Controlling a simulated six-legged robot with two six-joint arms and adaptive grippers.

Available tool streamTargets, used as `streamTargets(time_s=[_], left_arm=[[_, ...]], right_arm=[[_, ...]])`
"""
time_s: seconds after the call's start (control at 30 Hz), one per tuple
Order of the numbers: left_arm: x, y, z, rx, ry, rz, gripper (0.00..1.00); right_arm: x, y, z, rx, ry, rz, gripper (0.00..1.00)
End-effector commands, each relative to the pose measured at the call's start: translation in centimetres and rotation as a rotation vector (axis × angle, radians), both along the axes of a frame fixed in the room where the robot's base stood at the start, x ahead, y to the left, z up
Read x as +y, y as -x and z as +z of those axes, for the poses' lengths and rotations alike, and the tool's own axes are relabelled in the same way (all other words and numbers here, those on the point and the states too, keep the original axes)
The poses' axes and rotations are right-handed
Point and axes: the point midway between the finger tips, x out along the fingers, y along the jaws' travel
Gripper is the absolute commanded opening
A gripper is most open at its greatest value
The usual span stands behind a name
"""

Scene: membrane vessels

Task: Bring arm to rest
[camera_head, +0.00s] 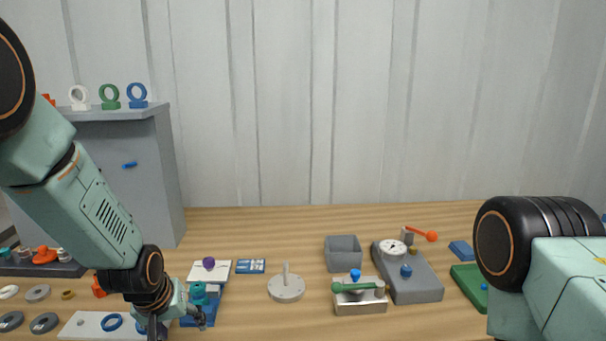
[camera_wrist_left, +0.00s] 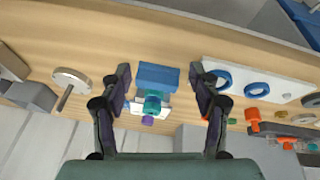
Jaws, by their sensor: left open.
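My left arm comes in from the left in the head view and points down. Its gripper (camera_head: 178,324) is open above the front left of the table, near a blue block (camera_head: 213,304) with a teal round part (camera_head: 199,292) on it. In the left wrist view the two fingers of the gripper (camera_wrist_left: 160,77) are spread wide, with the blue block (camera_wrist_left: 158,77) and the teal part (camera_wrist_left: 152,103) seen between them. Nothing is held. My right arm shows at the right edge of the head view; its gripper is out of view.
A grey cabinet (camera_head: 160,180) stands at the back left with rings on top. The wooden table (camera_head: 300,220) holds a disc with a post (camera_head: 286,288), a grey bin (camera_head: 343,254), a grey gauge block (camera_head: 420,280) and a green tray (camera_head: 467,284). A white ring plate (camera_head: 85,325) lies front left.

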Motion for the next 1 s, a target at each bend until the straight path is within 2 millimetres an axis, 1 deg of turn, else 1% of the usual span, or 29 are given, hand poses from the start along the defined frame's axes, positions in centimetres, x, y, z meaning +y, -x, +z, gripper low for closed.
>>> streamTargets(time_s=[0.03, 0.1, 0.17, 0.2, 0.27, 0.3, 0.37, 0.4, 0.47, 0.5, 0.6, 0.63, 0.7, 0.8, 0.9, 1.0], left_arm=[[-0.2, 1.9, -3.2, 0.000, -0.012, -0.028, 0.62], [-0.5, 4.5, -6.6, -0.008, -0.028, -0.067, 0.62], [-0.7, 7.1, -9.5, -0.007, -0.044, -0.100, 0.62], [-0.8, 9.1, -11.4, -0.003, -0.053, -0.120, 0.62], [-0.9, 12.1, -14.0, 0.012, -0.066, -0.146, 0.62], [-1.0, 14.2, -15.5, 0.026, -0.074, -0.162, 0.62], [-1.0, 17.5, -17.6, 0.055, -0.082, -0.182, 0.62], [-1.1, 19.7, -19.0, 0.079, -0.086, -0.194, 0.62], [-1.2, 23.1, -20.8, 0.125, -0.087, -0.207, 0.62], [-1.2, 25.3, -21.8, 0.160, -0.086, -0.212, 0.62], [-1.3, 30.0, -23.7, 0.254, -0.078, -0.218, 0.62], [-1.3, 31.2, -24.2, 0.280, -0.075, -0.219, 0.62], [-1.3, 33.3, -25.3, 0.329, -0.070, -0.224, 0.62], [-1.3, 34.9, -26.4, 0.365, -0.067, -0.226, 0.62], [-1.3, 35.4, -26.7, 0.378, -0.065, -0.226, 0.62], [-1.3, 35.4, -26.6, 0.378, -0.065, -0.226, 0.62]], right_arm=[[0.0, 0.0, -1.0, 0.000, 0.000, 0.000, 0.40], [0.0, 0.0, -1.9, 0.001, 0.000, 0.000, 0.40], [0.0, 0.0, -2.7, 0.001, 0.000, 0.000, 0.40], [0.0, 0.0, -3.2, 0.001, 0.000, 0.000, 0.40], [0.0, 0.0, -4.0, 0.001, 0.000, 0.000, 0.40], [0.0, 0.0, -4.6, 0.001, 0.000, 0.000, 0.40], [0.0, 0.0, -5.4, 0.001, 0.000, 0.000, 0.40], [0.0, 0.0, -5.9, 0.001, 0.000, 0.000, 0.40], [0.0, 0.0, -6.7, 0.001, 0.000, 0.000, 0.40], [0.0, 0.0, -7.2, 0.001, 0.000, 0.000, 0.40], [0.0, 0.0, -8.2, 0.001, 0.000, 0.000, 0.40], [0.0, 0.0, -8.5, 0.001, 0.000, 0.000, 0.40], [0.0, 0.0, -9.0, 0.001, 0.000, 0.000, 0.40], [0.0, 0.0, -9.5, 0.001, 0.000, 0.000, 0.40], [0.0, 0.0, -9.6, 0.001, 0.000, 0.000, 0.40], [0.0, 0.0, -9.5, 0.001, 0.000, 0.000, 0.40]])
